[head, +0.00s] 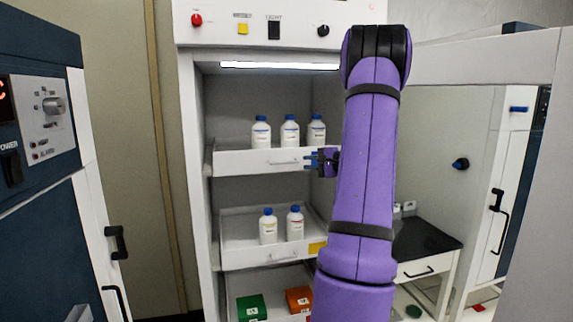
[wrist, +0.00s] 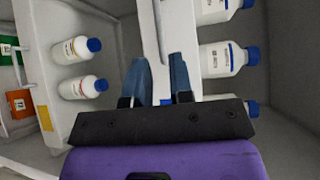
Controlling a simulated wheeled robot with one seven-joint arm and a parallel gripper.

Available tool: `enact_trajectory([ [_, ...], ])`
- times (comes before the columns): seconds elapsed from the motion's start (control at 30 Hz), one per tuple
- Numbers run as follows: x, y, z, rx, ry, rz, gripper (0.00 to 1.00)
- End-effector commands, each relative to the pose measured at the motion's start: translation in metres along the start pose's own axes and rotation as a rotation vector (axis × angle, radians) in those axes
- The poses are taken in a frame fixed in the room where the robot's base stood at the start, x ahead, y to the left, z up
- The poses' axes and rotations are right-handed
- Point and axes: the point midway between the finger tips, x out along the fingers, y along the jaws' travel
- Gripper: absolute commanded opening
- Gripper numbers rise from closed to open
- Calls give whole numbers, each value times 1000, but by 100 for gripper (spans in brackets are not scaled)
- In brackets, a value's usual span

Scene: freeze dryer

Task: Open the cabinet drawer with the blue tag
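The upper drawer (head: 240,163) is a white tray with a low front and a slim bar handle (head: 284,162). It holds several white bottles with blue caps. My gripper (head: 318,160) is at the right part of this drawer's front, to the right of the handle's middle. In the wrist view my gripper (wrist: 162,82) has its two blue-grey fingers apart, with the white drawer front (wrist: 181,30) beyond and between them. A small blue patch (wrist: 165,102) shows between the finger bases, possibly the blue tag. I cannot tell whether the fingers touch the handle.
The middle drawer (head: 240,258) has a yellow tag (head: 317,247) and two bottles. The lowest drawer holds a green box (head: 251,308) and an orange box (head: 298,299). The cabinet's door (head: 460,120) stands open at the right. A black-topped bench (head: 428,245) is behind my arm.

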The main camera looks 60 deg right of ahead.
Motion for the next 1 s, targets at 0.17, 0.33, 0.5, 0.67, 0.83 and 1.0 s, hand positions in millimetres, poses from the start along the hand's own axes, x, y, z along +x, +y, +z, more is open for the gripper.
enact_trajectory([
  [0.17, 33, 1, 1, 1, -4, 2, 21],
  [0.33, 62, 1, 1, 0, -4, 3, 21],
  [0.5, 82, 0, 1, 0, -2, 2, 21],
  [0.67, 90, 0, 1, 0, -2, 2, 21],
  [0.83, 92, 0, 1, 0, -2, 3, 21],
  [1.0, 92, 0, 1, 0, -2, 3, 10],
])
